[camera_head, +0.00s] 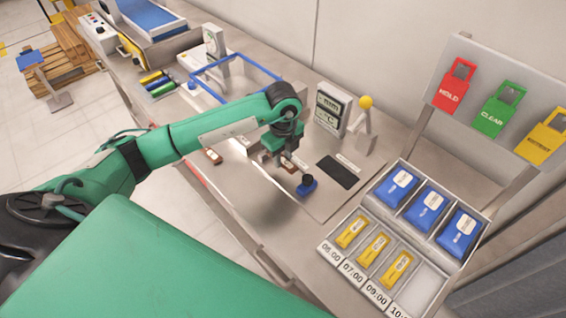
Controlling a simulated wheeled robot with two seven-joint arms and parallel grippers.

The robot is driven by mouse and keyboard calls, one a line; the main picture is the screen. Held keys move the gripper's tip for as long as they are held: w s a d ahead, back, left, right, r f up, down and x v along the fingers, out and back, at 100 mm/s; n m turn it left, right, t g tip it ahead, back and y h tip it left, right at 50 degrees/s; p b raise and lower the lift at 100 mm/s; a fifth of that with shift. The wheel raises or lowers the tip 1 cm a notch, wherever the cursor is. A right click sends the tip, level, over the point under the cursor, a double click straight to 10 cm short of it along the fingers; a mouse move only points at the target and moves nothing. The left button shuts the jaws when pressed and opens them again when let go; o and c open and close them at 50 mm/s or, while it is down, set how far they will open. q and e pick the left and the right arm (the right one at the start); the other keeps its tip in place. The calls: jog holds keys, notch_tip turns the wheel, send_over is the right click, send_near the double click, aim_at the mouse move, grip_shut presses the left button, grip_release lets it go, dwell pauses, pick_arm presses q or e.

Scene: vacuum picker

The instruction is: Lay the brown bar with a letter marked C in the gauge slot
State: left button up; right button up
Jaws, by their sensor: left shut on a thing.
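My left gripper (279,152) points down over the grey bench, shut on a small brown bar (289,166). The gripper hides part of this bar, and I cannot read a letter on it. A gauge unit with a display (332,108) stands behind and to the right of the gripper. A dark rectangular pad (338,172) lies flat in front of it. I cannot make out which recess is the gauge slot. My right gripper is not in view.
A small dark blue knobbed object (307,185) stands close to the gripper's right. A yellow-topped post (365,115) stands beside the gauge. A blue frame (237,78) is behind the arm. A tray (427,283) with blue and yellow packs fills the right side.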

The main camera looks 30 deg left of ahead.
aim_at(283, 160)
pick_arm(q)
notch_tip(283, 160, down, 5)
jog(key=shift+r+p, duration=0.2)
jog(key=shift+p, duration=0.35)
jog(key=shift+f, duration=0.2)
jog(key=o, duration=1)
jog(key=shift+c, duration=0.2)
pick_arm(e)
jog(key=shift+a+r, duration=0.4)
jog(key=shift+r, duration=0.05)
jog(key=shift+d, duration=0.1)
